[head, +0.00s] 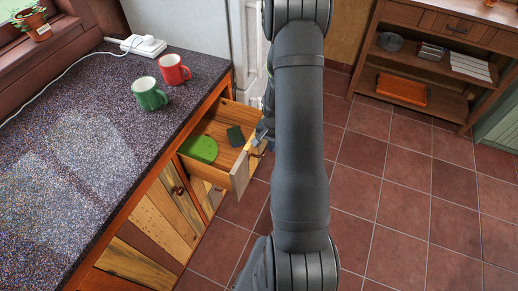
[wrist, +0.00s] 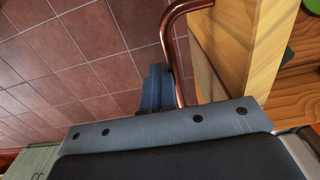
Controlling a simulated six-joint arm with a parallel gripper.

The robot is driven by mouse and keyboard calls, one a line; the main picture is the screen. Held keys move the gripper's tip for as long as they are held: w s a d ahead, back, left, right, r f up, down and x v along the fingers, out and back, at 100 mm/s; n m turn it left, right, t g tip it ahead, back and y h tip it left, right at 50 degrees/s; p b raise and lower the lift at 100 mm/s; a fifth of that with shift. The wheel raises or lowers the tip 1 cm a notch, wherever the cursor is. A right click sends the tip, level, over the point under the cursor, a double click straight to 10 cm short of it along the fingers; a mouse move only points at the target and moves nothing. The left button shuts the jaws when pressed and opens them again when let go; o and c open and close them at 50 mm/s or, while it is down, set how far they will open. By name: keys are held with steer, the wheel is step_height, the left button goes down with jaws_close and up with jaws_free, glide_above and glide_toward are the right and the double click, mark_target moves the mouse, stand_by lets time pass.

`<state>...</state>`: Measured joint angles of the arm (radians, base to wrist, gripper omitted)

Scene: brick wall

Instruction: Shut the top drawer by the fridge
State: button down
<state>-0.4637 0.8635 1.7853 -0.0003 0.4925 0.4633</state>
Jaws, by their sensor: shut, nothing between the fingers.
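The top drawer (head: 222,143) is pulled out from the wooden counter, beside the fridge (head: 190,33). A green object (head: 199,149) and a dark green one (head: 236,136) lie inside it. Its front panel (head: 240,173) has a copper handle (head: 258,153), which also shows large in the wrist view (wrist: 174,32). My gripper (head: 264,131) is at the outer side of the drawer front, partly hidden by my arm in the head view. In the wrist view my gripper (wrist: 156,88) is shut and empty, right beside the handle; I cannot tell if they touch.
The counter top (head: 75,150) carries a red mug (head: 173,70), a green mug (head: 149,94) and a white power strip (head: 143,45). A wooden shelf (head: 437,55) stands at the far right. The tiled floor (head: 400,200) between is clear.

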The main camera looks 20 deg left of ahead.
steer(key=a+r, duration=0.2)
steer(key=a, duration=1.6)
stand_by(2.7)
